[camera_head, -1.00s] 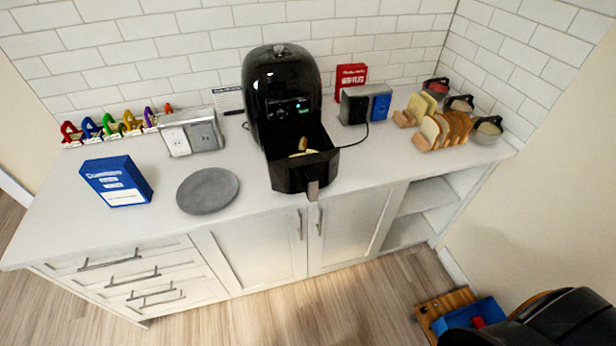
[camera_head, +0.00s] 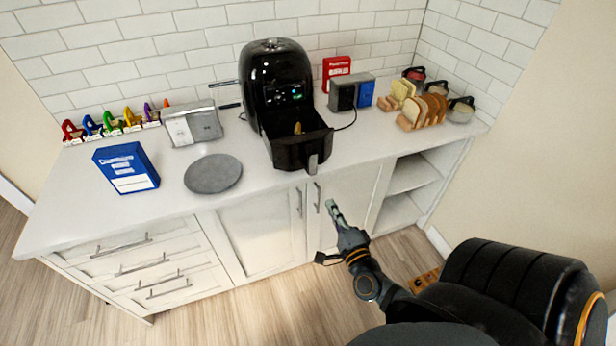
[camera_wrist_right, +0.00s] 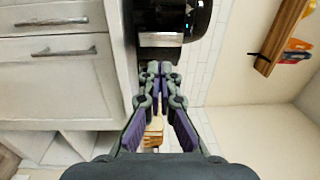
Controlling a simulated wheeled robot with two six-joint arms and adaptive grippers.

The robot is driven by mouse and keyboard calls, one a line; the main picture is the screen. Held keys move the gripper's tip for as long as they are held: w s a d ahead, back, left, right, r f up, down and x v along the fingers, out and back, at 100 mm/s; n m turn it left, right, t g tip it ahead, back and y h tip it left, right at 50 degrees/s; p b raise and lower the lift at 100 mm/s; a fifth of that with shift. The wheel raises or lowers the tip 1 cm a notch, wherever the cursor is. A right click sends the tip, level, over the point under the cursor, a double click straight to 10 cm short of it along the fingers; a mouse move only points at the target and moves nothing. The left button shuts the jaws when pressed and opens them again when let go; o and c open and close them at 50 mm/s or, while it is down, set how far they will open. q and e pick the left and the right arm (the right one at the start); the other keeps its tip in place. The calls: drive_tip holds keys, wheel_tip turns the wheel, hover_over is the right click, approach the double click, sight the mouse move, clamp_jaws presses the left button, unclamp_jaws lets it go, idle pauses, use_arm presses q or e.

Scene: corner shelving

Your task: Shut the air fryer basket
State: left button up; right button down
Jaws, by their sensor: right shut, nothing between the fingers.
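The black air fryer (camera_head: 276,80) stands on the counter against the tiled wall. Its basket (camera_head: 290,153) is pulled out toward the front edge, with a grey handle (camera_head: 312,164) and a yellowish piece of food inside. My right gripper (camera_head: 332,207) is shut and empty, in front of the cabinet doors, below and in front of the handle and apart from it. In the right wrist view its closed fingers (camera_wrist_right: 160,70) point toward the black air fryer (camera_wrist_right: 178,16). My left gripper is not in view.
A grey plate (camera_head: 213,174) and blue box (camera_head: 126,168) lie left of the basket. A toaster (camera_head: 192,125) stands behind the plate. A dark-and-blue device (camera_head: 352,92), red box (camera_head: 336,70) and bread rack (camera_head: 424,108) stand right. The counter's front right is clear.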

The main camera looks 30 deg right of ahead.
sight(310, 167)
drive_tip(key=p+x, duration=0.2)
drive_tip(key=x, duration=1)
drive_tip(key=shift+w+r, duration=0.1)
drive_tip(key=shift+w, duration=0.15)
drive_tip(key=shift+w+d, duration=0.15)
drive_tip(key=shift+w, duration=0.25)
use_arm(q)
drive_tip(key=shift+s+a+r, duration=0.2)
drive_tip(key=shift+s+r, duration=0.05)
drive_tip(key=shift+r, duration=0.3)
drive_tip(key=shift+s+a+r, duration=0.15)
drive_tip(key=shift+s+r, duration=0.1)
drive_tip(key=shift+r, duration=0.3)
use_arm(e)
drive_tip(key=shift+w, duration=0.2)
